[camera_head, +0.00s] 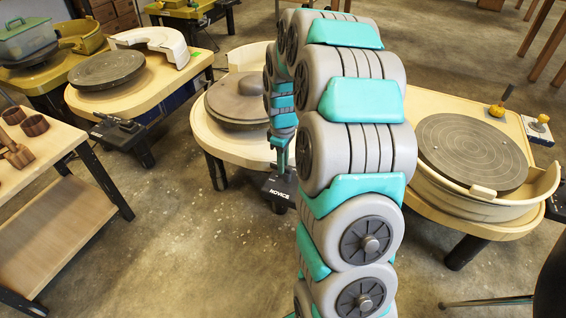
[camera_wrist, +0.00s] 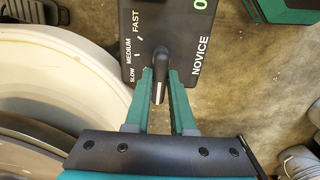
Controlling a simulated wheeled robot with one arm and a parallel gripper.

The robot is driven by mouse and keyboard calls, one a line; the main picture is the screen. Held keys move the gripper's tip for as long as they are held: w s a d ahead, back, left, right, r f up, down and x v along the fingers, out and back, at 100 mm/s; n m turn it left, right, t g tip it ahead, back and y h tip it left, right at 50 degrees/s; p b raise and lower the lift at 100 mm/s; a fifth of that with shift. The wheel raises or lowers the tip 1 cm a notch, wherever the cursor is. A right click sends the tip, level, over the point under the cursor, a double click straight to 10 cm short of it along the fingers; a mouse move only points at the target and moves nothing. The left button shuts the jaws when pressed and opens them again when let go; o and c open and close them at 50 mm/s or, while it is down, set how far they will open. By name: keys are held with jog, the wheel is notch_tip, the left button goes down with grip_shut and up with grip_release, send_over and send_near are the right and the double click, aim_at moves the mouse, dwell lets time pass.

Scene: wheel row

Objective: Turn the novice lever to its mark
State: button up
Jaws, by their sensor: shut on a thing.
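The novice box (camera_wrist: 180,30) is black, with the word NOVICE and the labels SLOW, MEDIUM and FAST in white. Its dark lever (camera_wrist: 158,88) points down toward my wrist in the wrist view, with a pale stripe near its end. My gripper (camera_wrist: 160,86) has its two teal fingers on either side of the lever and is shut on it. In the head view the box (camera_head: 279,190) shows at the front of the middle wheel, below my gripper (camera_head: 281,168). My arm hides part of that wheel, and the lever is hard to make out there.
The middle wheel (camera_head: 205,140) has a pale basin and stands left of my arm. Another wheel (camera_head: 475,150) stands right, and others (camera_head: 105,68) stand left. A shelf table (camera_head: 60,140) with wooden cups is at the far left. The floor in front is clear.

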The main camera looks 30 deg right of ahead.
grip_shut()
